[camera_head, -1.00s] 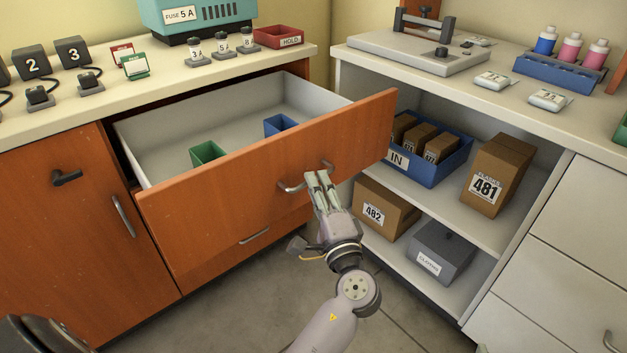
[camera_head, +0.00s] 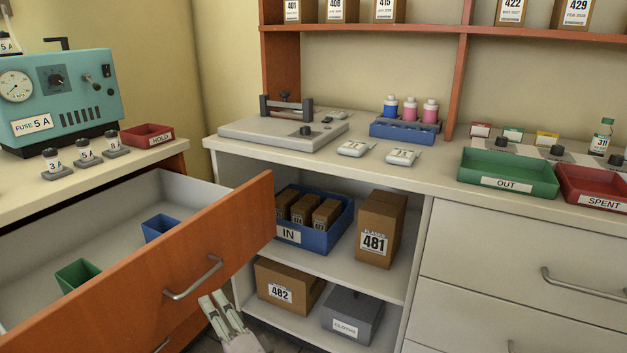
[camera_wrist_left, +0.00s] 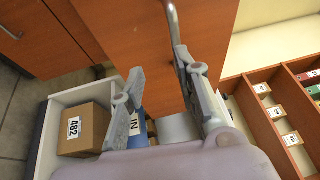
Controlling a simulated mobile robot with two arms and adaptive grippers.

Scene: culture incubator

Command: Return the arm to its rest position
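My left gripper (camera_head: 213,301) is in front of the open orange drawer (camera_head: 150,290), just below and right of its metal handle (camera_head: 193,280). In the left wrist view my left gripper (camera_wrist_left: 160,64) has its two fingers apart with nothing held between them. The drawer handle (camera_wrist_left: 172,18) shows beyond the fingertips, near the right finger. The gripper looks clear of the handle, though the gap is small. My right gripper is not in view.
The drawer stands pulled out, with a green bin (camera_head: 78,276) and a blue bin (camera_head: 160,228) inside. To the right is an open shelf with a blue IN crate (camera_head: 318,238), box 481 (camera_head: 378,232), box 482 (camera_head: 287,285) and a grey box (camera_head: 352,314).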

